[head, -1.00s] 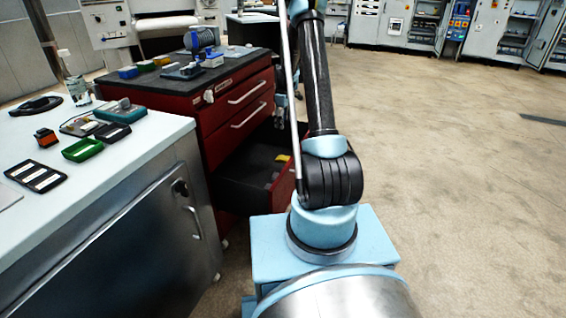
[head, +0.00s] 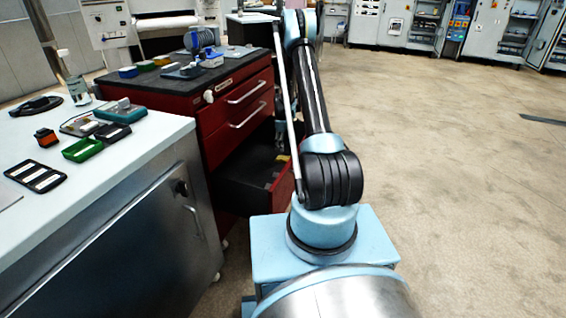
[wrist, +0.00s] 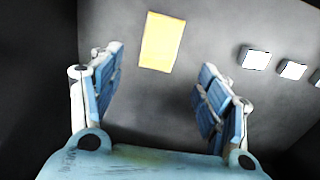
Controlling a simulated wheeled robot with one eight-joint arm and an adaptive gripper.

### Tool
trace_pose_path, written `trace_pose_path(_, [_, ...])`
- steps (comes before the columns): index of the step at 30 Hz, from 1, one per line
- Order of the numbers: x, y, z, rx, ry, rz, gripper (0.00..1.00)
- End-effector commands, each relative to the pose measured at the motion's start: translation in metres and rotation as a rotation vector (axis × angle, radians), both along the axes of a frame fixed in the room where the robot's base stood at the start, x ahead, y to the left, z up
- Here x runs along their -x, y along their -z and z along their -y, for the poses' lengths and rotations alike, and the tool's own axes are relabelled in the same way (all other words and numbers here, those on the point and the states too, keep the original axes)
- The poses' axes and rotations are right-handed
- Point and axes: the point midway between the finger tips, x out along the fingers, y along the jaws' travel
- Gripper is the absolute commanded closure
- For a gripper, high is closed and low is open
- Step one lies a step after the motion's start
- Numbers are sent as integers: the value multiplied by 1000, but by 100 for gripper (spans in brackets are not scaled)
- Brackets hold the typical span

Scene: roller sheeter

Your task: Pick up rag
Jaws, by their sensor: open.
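A flat yellow rectangle that looks like the rag (wrist: 161,41) lies on the dark grey floor of a drawer in the wrist view. A small patch of it shows in the open lower drawer in the head view (head: 282,158). My gripper (wrist: 160,78) is open and empty, its two blue-padded fingers spread wide. The yellow piece lies beyond the fingertips, between their lines, apart from both. In the head view my gripper cannot be made out behind the arm and cabinet.
The red tool cabinet (head: 222,118) has its lower drawer (head: 240,190) pulled out. Several small white-topped items (wrist: 255,58) lie right of the yellow piece. Dark drawer walls stand at both sides in the wrist view.

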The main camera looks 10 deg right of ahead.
Motion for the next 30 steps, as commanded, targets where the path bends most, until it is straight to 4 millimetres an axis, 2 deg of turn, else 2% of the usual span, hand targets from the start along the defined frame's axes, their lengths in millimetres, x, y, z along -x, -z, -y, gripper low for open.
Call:
trace_pose_path(1, [0, 9, 0, 0, 0, 0, 30])
trace_pose_path(6, [0, 26, 0, 0, 0, 0, 30])
trace_pose_path(14, [0, 36, 1, 0, 0, 0, 30])
trace_pose_path(24, [1, 75, 3, 0, 0, 0, 30])
trace_pose_path(30, [1, 83, 3, 0, 0, 0, 30])
